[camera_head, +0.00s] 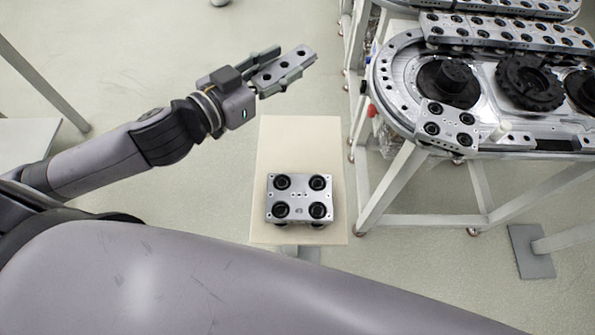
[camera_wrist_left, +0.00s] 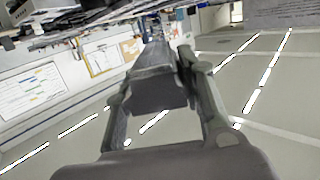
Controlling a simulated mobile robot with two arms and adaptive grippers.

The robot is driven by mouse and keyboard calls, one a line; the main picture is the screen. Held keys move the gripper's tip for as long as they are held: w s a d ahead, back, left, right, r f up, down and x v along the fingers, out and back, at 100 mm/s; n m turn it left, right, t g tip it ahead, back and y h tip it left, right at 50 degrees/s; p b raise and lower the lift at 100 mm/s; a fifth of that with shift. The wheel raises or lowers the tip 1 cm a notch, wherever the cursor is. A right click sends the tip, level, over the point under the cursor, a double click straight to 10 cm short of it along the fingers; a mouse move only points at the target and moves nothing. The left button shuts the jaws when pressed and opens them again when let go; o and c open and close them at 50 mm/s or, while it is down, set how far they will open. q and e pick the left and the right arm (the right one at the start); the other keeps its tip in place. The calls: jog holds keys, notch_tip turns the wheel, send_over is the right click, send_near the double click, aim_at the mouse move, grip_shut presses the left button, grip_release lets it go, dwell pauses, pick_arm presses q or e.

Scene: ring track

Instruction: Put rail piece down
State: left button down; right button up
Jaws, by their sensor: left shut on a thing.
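My left gripper (camera_head: 276,72) is shut on a metal rail piece (camera_head: 284,69) with several dark holes. The gripper holds it in the air above the floor, beyond the far edge of the small beige table and left of the ring track. In the left wrist view the rail piece (camera_wrist_left: 158,78) shows as a dark block between the two fingers (camera_wrist_left: 165,105). The ring track (camera_head: 400,75) is at the upper right, with carriages on it. My right gripper is not in view.
A small beige table (camera_head: 273,143) stands at the centre and bears a metal carriage plate (camera_head: 299,196) with black wheels. Its far part is bare. The track's white frame (camera_head: 395,180) stands close on its right. A dark grey foot plate (camera_head: 530,250) lies on the floor at right.

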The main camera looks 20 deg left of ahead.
pick_arm(q)
jog(key=shift+s, duration=0.1)
jog(key=b, duration=0.3)
send_over(283, 142)
notch_tip(283, 142, down, 15)
jog(key=shift+f, duration=0.1)
jog(key=shift+f+b, duration=0.5)
jog(key=shift+f, duration=1.7)
jog(key=shift+f, duration=0.2)
jog(key=c, duration=1.1)
grip_release()
jog(key=shift+o, duration=0.2)
